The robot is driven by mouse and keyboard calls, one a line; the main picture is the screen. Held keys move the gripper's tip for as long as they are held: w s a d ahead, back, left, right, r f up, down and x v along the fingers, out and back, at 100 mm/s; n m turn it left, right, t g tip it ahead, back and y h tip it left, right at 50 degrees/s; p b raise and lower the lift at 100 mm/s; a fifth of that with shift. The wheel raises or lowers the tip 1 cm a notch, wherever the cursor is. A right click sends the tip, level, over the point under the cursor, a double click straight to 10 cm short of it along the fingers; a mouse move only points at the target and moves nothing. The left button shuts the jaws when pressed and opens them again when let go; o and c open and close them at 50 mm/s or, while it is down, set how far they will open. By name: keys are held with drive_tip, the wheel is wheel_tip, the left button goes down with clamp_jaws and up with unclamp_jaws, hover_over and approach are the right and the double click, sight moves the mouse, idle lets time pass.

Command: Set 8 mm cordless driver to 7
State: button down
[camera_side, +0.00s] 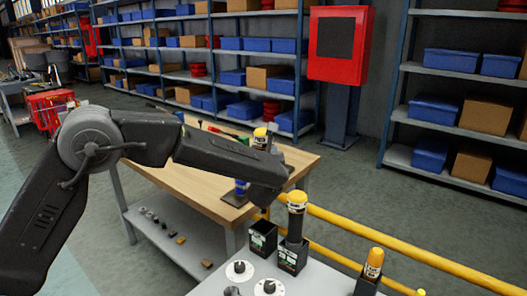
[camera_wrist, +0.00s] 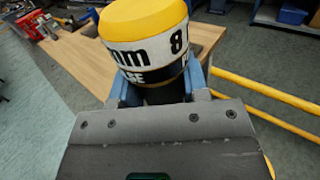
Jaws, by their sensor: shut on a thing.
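The 8 mm cordless driver (camera_wrist: 147,45) fills the top middle of the wrist view, with a yellow cap, a white band showing "mm" and "8", and a black body below. My gripper (camera_wrist: 153,92) is shut on it, with a blue-grey finger on each side. In the side view, a yellow cap with a white band (camera_side: 262,137) shows just above my wrist link; this looks like the held driver. My link hides the fingers there. Two pale round dials (camera_side: 240,268) (camera_side: 269,288) sit on the light table at the bottom.
A yellow-capped driver (camera_side: 297,200) stands in a black holder (camera_side: 292,258); an open black holder (camera_side: 263,238) is beside it. Another orange-capped driver (camera_side: 374,262) stands to the right. A wooden bench (camera_side: 195,190) lies behind my arm. Yellow rails (camera_side: 400,268) run beyond the light table (camera_side: 325,284).

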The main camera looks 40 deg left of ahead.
drive_tip(key=shift+r, duration=0.1)
drive_tip(key=shift+f, duration=7.4)
drive_tip(key=c, duration=0.6)
unclamp_jaws()
drive_tip(key=shift+o, duration=0.3)
drive_tip(key=shift+f, duration=0.1)
drive_tip(key=shift+f, duration=0.1)
drive_tip(key=shift+s, duration=0.15)
drive_tip(key=v, duration=1.3)
drive_tip(key=shift+s+d, duration=0.15)
drive_tip(key=shift+d, duration=0.1)
